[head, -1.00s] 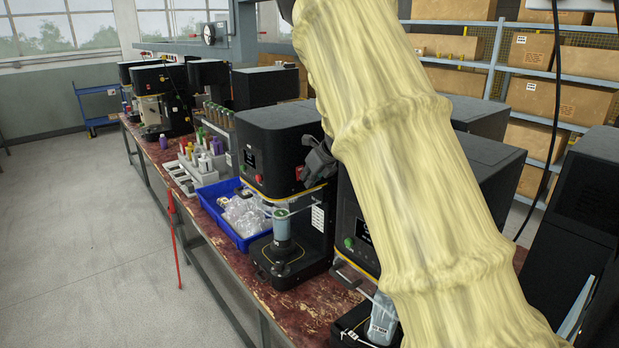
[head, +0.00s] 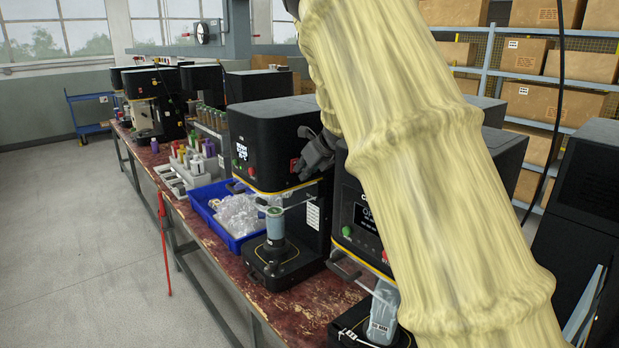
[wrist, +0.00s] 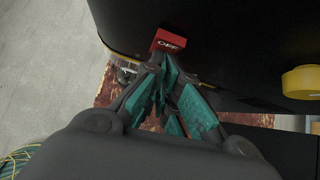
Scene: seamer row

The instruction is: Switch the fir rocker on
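A red rocker (wrist: 168,40) marked OFF sits on a black machine face in the wrist view, just beyond my fingertips. It also shows as a small red patch in the head view (head: 294,165), beside my gripper (head: 318,152). No label reading fir is legible. In the wrist view my gripper (wrist: 164,66) has its teal-padded fingers drawn together at the tips, with nothing held. The tips are close to the rocker's lower edge; I cannot tell whether they touch it.
A yellow round knob (wrist: 302,82) is right of my fingers. A second seamer with a green button (head: 346,231) stands nearer. A blue bin (head: 222,229) of clear items and a grey rack (head: 183,180) of bottles share the worn red bench (head: 301,310).

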